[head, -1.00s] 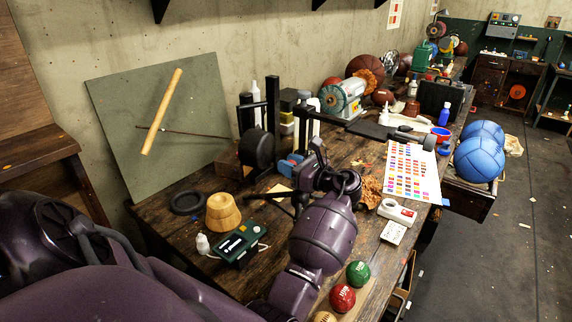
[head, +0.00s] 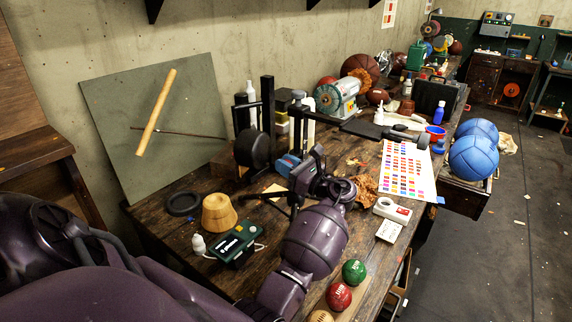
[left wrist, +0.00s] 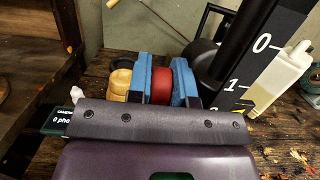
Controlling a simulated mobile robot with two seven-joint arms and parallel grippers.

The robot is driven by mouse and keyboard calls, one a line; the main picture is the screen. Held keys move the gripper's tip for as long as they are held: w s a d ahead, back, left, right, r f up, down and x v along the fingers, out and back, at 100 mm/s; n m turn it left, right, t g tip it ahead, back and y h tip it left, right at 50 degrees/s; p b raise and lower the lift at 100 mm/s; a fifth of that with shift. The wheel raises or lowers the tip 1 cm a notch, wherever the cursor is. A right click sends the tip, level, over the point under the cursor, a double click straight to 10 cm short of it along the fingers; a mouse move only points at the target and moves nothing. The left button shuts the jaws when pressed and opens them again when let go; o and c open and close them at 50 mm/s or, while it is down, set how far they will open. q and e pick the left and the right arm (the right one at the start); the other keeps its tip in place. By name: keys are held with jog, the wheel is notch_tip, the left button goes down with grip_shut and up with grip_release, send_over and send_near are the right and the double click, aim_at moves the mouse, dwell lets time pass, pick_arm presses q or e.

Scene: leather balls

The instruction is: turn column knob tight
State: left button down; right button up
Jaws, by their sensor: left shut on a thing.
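My left gripper (left wrist: 162,84) is shut on a red round knob (left wrist: 161,86), which sits between its two blue fingers in the left wrist view. A black column with a white-marked scale (left wrist: 248,62) stands just right of the fingers there. In the head view the left gripper (head: 288,165) reaches the foot of the black upright column (head: 268,110), and its own wrist hides much of it. The red knob cannot be made out in the head view. My right gripper is not in view.
A black round part (head: 253,149) is beside the column. A wooden block (head: 219,213), a black ring (head: 183,204) and a green box (head: 238,243) lie left of my arm. Green (head: 354,272) and red (head: 339,297) balls lie near the front edge. A colour chart (head: 406,172) lies right.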

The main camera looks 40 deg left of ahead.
pick_arm(q)
jog(key=y+b, duration=0.1)
jog(key=y, duration=0.1)
jog(key=shift+f+y, duration=0.1)
jog(key=shift+y, duration=0.2)
jog(key=shift+y+b, duration=0.45)
jog(key=shift+y, duration=0.05)
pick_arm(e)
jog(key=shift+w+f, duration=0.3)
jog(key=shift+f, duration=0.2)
pick_arm(q)
jog(key=shift+g, duration=0.3)
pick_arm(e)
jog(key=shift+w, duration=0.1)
pick_arm(q)
jog(key=c, duration=1.3)
grip_release()
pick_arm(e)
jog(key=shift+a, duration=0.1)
pick_arm(q)
jog(key=shift+d, duration=0.1)
